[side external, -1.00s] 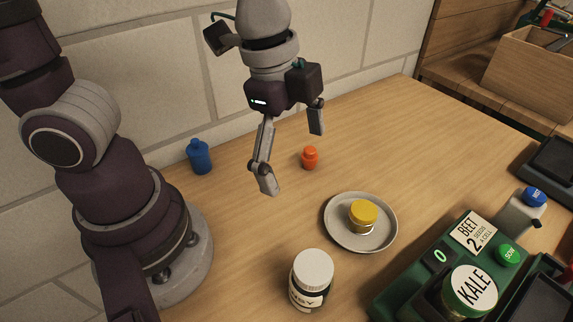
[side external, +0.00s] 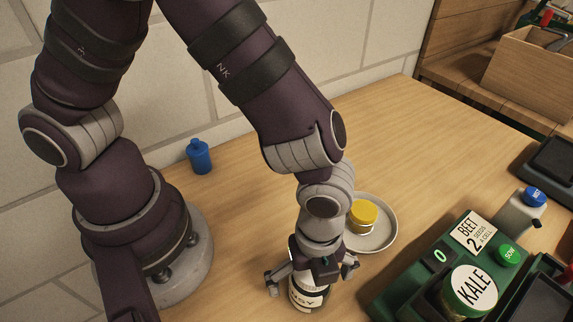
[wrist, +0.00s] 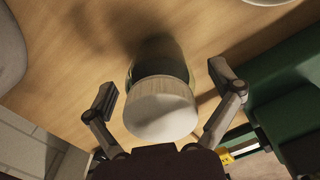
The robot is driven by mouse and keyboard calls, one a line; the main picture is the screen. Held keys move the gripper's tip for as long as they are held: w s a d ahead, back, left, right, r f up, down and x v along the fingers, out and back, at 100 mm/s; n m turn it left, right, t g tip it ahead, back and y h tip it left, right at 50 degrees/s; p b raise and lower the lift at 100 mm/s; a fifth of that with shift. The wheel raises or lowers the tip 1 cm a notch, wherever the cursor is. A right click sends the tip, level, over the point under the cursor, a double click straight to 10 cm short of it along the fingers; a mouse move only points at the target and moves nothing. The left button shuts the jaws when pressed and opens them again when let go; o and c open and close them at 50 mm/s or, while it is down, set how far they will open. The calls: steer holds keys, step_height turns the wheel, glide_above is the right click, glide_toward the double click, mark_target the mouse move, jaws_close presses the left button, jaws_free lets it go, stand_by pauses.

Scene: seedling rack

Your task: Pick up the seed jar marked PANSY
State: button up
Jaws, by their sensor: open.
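The white-lidded jar (side external: 308,295) stands upright on the wooden table at the front middle. Its black-and-white label is partly hidden, and only its last letters, ending in SY, show in the side view. My gripper (side external: 312,276) points down over this jar with a finger on each side. In the wrist view the jar's white lid (wrist: 161,108) lies between the two fingers of my gripper (wrist: 166,88), with a clear gap on both sides. The fingers are open and hold nothing.
A yellow-lidded jar (side external: 363,214) sits on a grey saucer (side external: 386,236) behind my gripper. A green machine (side external: 400,283) with a KALE jar (side external: 470,291) stands close at the right. A blue bottle (side external: 199,156) is at the back left.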

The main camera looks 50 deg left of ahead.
steer(key=shift+c, duration=0.3)
steer(key=c, duration=1.3)
steer(key=shift+r, duration=0.1)
